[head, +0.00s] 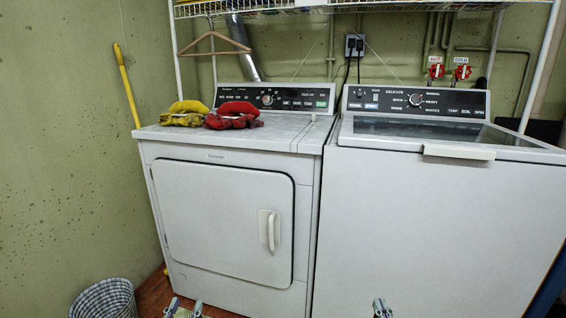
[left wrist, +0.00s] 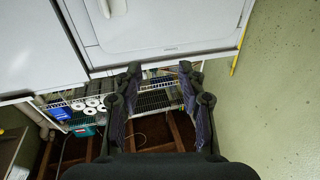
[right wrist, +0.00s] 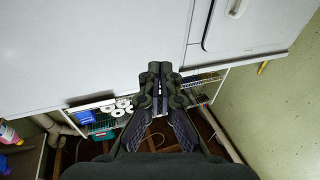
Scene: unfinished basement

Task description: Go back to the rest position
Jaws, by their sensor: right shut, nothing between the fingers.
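My left gripper (head: 184,309) shows only its fingertips at the bottom edge of the head view, low in front of the dryer. In the left wrist view its two fingers (left wrist: 160,85) stand well apart with nothing between them. My right gripper (head: 382,309) shows at the bottom edge of the head view, in front of the washer. In the right wrist view its fingertips (right wrist: 160,75) are together and hold nothing. Most of both arms is outside the head view.
A white dryer (head: 180,220) stands at left, with yellow gloves (head: 186,108) and red gloves (head: 236,112) on top. A white washer (head: 430,235) stands at right. A woven basket (head: 105,300) is on the floor at lower left, beside the green wall (head: 60,170).

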